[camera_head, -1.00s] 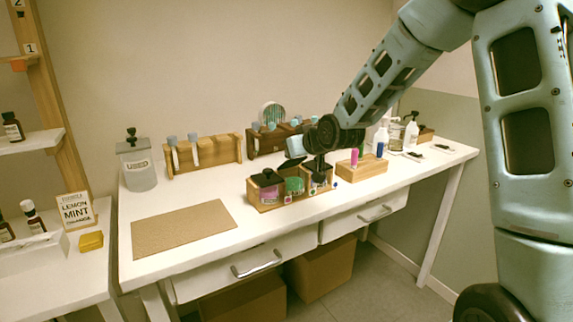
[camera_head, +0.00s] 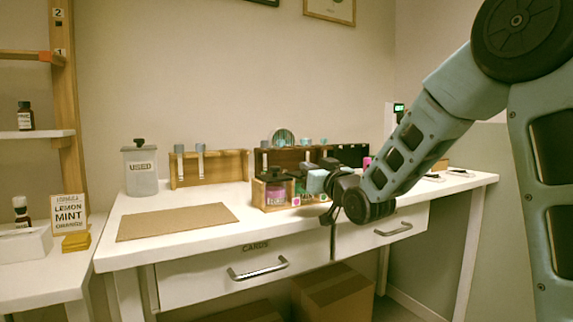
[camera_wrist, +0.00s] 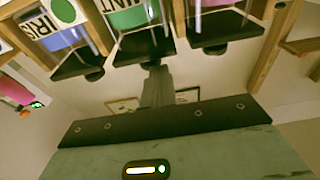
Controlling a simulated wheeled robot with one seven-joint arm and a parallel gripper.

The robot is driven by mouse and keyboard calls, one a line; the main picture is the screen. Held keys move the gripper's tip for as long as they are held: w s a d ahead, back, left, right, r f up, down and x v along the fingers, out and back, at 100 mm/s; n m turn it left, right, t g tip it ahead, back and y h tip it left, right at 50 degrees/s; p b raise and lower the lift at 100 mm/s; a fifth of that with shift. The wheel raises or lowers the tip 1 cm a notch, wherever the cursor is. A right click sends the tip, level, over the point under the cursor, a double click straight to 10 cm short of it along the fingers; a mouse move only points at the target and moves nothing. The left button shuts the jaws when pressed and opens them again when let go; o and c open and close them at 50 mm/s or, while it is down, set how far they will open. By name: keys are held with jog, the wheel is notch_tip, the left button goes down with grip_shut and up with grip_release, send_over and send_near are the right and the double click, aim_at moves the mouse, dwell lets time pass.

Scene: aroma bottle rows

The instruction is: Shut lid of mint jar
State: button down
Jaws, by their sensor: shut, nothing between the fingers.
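The mint jar (camera_wrist: 128,17) is the green-labelled jar in the middle of the row in the wrist view, which shows the jars upside down. Its black lid (camera_wrist: 143,48) appears to lie across the jar's mouth; I cannot tell whether it is fully seated. My gripper (camera_wrist: 157,76) is shut and empty, with its fingertips at or very close to the lid's knob. In the head view my gripper (camera_head: 316,182) is at the jar row and hides most of the mint jar, leaving a bit of green visible.
A blue-purple iris jar (camera_wrist: 66,38) and another black-lidded jar (camera_wrist: 214,22) flank the mint jar. The wooden rack (camera_head: 258,195) holds the row on the white table (camera_head: 190,245). Tube stands (camera_head: 220,165) are behind. A brown mat (camera_head: 178,221) lies left.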

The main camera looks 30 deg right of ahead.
jog(key=shift+f+t+b, duration=0.5)
jog(key=shift+f+b, duration=0.3)
jog(key=shift+b, duration=0.15)
jog(key=shift+s+b, duration=0.1)
jog(key=shift+b, duration=0.55)
jog(key=shift+f+b, duration=0.2)
jog(key=shift+b, duration=0.25)
jog(key=shift+r, duration=0.1)
